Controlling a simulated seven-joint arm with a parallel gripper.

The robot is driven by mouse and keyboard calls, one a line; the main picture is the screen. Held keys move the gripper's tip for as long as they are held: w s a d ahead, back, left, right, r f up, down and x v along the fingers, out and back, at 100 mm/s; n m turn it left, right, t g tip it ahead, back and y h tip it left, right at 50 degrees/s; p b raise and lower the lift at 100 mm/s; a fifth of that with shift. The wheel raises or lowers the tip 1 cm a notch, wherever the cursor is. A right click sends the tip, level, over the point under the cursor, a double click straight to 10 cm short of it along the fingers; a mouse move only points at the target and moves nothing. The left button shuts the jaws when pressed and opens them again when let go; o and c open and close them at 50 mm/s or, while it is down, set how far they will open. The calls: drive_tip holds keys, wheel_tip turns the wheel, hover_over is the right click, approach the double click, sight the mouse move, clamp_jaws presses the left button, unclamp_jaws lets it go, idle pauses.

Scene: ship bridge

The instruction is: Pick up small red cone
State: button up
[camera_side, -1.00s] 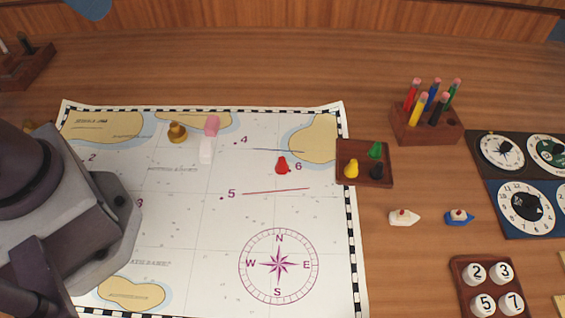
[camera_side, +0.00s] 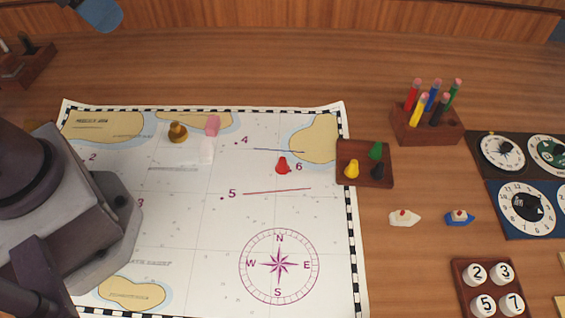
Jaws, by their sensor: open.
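The small red cone (camera_side: 282,166) stands upright on the white sea chart (camera_side: 200,240), just left of the purple "6". It is apart from the other pieces, with clear chart around it. My gripper's jaws do not show in the side view. A blue moving part (camera_side: 97,13), which seems to be mine, shows at the top left edge, far from the cone. Nothing hides the cone.
Right of the cone, a small wooden tray (camera_side: 344,178) holds yellow, green and black pieces. A brown piece (camera_side: 177,132) and a pink-and-white block (camera_side: 209,140) lie left. A pencil holder (camera_side: 425,132) and two toy boats (camera_side: 404,218) (camera_side: 459,217) stand further right.

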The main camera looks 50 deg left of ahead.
drive_tip(key=w+d+f+m+g, duration=0.2)
drive_tip(key=w+f+g, duration=0.1)
drive_tip(key=w+f, duration=0.2)
drive_tip(key=m+g+h, duration=0.1)
drive_tip(key=m+g, duration=0.1)
drive_tip(key=m, duration=1.6)
approach(282, 158)
drive_tip(key=f, duration=0.7)
drive_tip(key=d+f, duration=0.1)
drive_tip(key=f, duration=0.2)
drive_tip(key=shift+s+f, duration=0.1)
drive_tip(key=shift+f, duration=0.15)
clamp_jaws()
